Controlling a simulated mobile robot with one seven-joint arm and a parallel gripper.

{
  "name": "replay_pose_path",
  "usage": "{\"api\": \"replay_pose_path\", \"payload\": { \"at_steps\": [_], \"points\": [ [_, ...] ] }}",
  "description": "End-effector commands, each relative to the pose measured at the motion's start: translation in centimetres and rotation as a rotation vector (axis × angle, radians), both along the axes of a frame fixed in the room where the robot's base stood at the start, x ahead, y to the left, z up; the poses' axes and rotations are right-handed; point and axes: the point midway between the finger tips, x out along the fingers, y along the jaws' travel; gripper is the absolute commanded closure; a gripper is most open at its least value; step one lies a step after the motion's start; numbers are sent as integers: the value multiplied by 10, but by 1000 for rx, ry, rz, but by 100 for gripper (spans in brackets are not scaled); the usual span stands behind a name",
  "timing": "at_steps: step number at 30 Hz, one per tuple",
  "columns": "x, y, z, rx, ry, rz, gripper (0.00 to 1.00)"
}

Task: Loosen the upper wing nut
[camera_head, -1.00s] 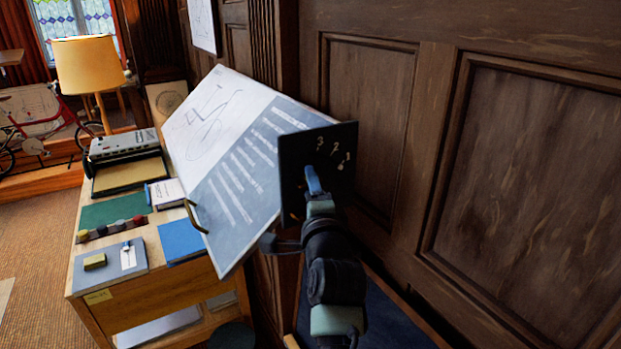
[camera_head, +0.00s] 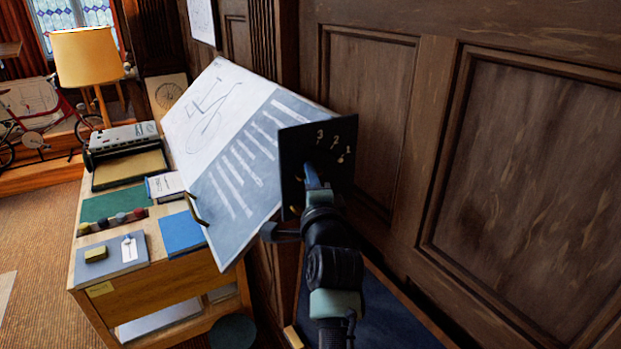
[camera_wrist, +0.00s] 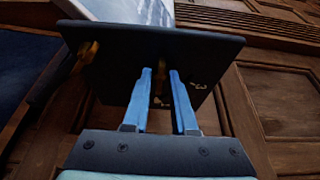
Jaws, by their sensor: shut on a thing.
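A black plate (camera_head: 290,160) with the numbers 3, 2 and 1 stands at the right edge of the tilted drawing board (camera_head: 225,155). The wrist view shows this plate (camera_wrist: 115,75) filling the upper middle. My gripper (camera_wrist: 160,74) has its two blue fingers up against the plate, one on each side of a small dark brass part (camera_wrist: 158,92), the upper wing nut, which the fingers largely hide. It is shut on this nut. In the head view my gripper (camera_head: 311,168) covers the nut. A second brass part (camera_wrist: 87,54) shows near the plate's left edge in the wrist view.
A wood-panelled wall (camera_head: 510,180) runs close on the right. A wooden desk (camera_head: 160,292) with books, small pots and a machine stands at the left. A yellow lamp (camera_head: 90,57) is behind it. Carpet is free at the lower left.

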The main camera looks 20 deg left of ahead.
Motion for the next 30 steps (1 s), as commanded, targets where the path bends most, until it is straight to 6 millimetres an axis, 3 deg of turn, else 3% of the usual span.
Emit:
{"api": "replay_pose_path", "payload": {
  "at_steps": [13,30],
  "points": [
    [0,0,-8,-75,-79,-1,100],
    [1,-2,-15,-385,-391,-2,100]
  ]
}}
